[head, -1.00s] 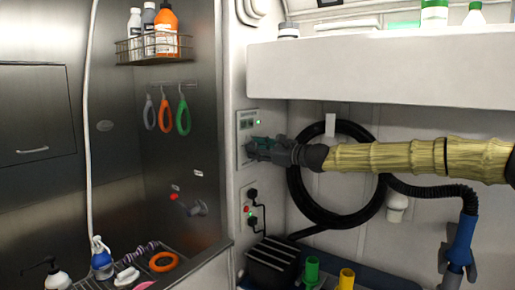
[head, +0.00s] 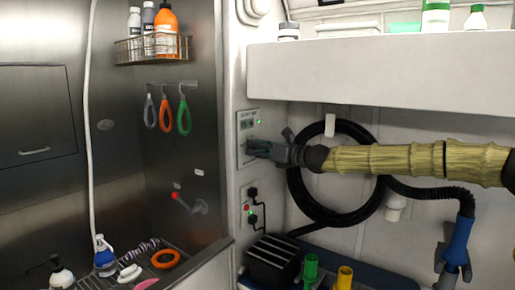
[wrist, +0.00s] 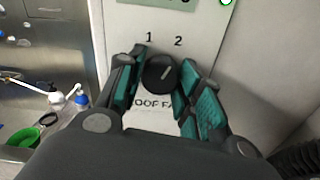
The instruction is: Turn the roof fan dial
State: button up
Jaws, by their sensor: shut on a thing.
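The roof fan dial (wrist: 160,73) is a round black knob on a pale wall panel (wrist: 190,30). Its light pointer mark tilts up and to the right, toward the printed 2. The lettering below it is partly covered by my fingers. My gripper (wrist: 163,64) is shut on the dial, with one teal-padded finger on each side. In the head view my gripper (head: 258,149) reaches the panel (head: 246,118) from the right and hides the dial.
Below the panel are sockets with black plugs (head: 252,220). A coiled black hose (head: 300,205) hangs behind my arm. A white shelf (head: 380,75) juts out above it. The steel tub wall (head: 228,245) stands to the left.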

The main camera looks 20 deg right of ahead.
jog(key=shift+d+r, duration=0.1)
jog(key=shift+r, duration=0.05)
jog(key=o, duration=1)
jog(key=shift+o, duration=0.2)
jog(key=v, duration=1.2)
